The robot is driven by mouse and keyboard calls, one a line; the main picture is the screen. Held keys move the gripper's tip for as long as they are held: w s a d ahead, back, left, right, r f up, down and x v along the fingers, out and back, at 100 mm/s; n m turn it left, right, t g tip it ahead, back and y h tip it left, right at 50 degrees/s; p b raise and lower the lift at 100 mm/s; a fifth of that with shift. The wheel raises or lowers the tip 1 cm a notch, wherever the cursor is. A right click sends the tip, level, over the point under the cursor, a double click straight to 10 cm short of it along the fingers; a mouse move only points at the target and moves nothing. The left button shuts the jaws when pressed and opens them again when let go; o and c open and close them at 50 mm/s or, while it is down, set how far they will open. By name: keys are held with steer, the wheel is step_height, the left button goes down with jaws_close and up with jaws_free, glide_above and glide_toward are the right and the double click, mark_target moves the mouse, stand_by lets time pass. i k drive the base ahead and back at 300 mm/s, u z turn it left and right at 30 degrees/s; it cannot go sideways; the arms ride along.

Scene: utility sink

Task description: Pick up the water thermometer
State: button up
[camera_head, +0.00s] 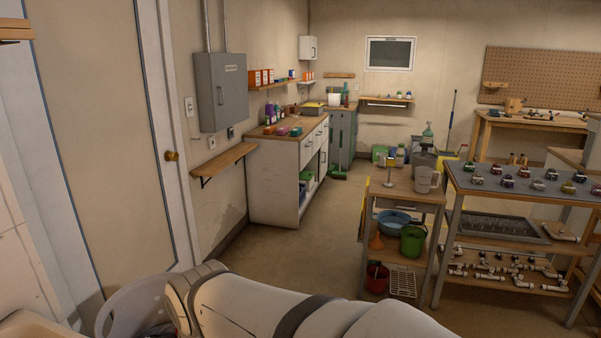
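I cannot make out a water thermometer in this view. A small upright pale item (389,174) stands on the wooden-topped cart (404,187), too small to identify. My white arm crosses the bottom of the picture, from lower left to lower right. My gripper is outside the view, so its fingers and anything in them are hidden.
A grey workbench (470,188) with several small coloured fittings stands at right. A white cabinet (270,185) lines the left wall, with a wooden shelf (223,158) nearer. A pale basket (130,305) sits at lower left. The floor (305,255) between cabinet and cart is clear.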

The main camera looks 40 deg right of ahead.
mark_target(389, 162)
steer(key=u, duration=0.65)
steer(key=k, duration=0.3)
steer(key=z, duration=2.25)
steer(key=i, duration=4)
steer(key=z, duration=0.45)
